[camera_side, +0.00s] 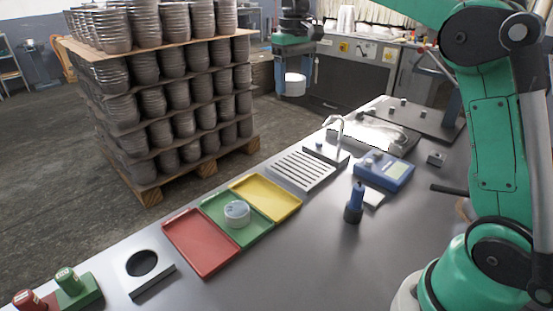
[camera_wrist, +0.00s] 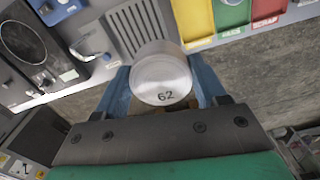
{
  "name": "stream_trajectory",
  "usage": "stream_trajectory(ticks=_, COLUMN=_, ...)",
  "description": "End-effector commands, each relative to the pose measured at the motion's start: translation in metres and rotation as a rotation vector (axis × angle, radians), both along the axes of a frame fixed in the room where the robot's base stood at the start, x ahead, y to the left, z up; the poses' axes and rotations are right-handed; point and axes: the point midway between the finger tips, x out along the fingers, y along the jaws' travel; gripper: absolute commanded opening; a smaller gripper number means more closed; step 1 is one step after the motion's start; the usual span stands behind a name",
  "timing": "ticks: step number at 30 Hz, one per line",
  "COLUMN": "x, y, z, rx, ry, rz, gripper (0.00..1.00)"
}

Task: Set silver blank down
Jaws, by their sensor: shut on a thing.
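The silver blank (camera_wrist: 162,78) is a short round cylinder marked "62", held between the blue fingers of my gripper (camera_wrist: 163,88) in the wrist view. In the side view the blank (camera_side: 295,84) hangs at the tips of my gripper (camera_side: 294,78), in the air, well above the bench's far side. Another pale round blank (camera_side: 237,212) sits in the green tray (camera_side: 254,234). The yellow tray (camera_side: 268,194) and red tray (camera_side: 200,243) lie on either side of it. The yellow tray (camera_wrist: 194,18) also shows in the wrist view.
A slotted plate (camera_side: 302,170) and a blue meter (camera_side: 384,171) stand beyond the trays. A dark blue upright tool (camera_side: 355,203) stands on the bench. A plate with a round hole (camera_side: 146,270) lies near the front. A pallet of stacked metal pots (camera_side: 165,100) stands beyond the bench.

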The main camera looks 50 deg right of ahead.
Motion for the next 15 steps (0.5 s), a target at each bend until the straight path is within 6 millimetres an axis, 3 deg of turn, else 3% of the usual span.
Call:
stream_trajectory(ticks=3, x=0.008, y=-0.03, z=-0.006, rx=0.0, ry=0.0, rz=-0.001, gripper=0.04)
stream_trajectory(ticks=6, x=0.011, y=-0.044, z=-0.009, rx=0.0, ry=0.0, rz=0.002, gripper=0.04)
stream_trajectory(ticks=11, x=0.012, y=-0.052, z=-0.021, rx=0.0, ry=0.0, rz=0.006, gripper=0.04)
stream_trajectory(ticks=15, x=0.012, y=-0.051, z=-0.048, rx=0.0, ry=0.0, rz=0.007, gripper=0.04)
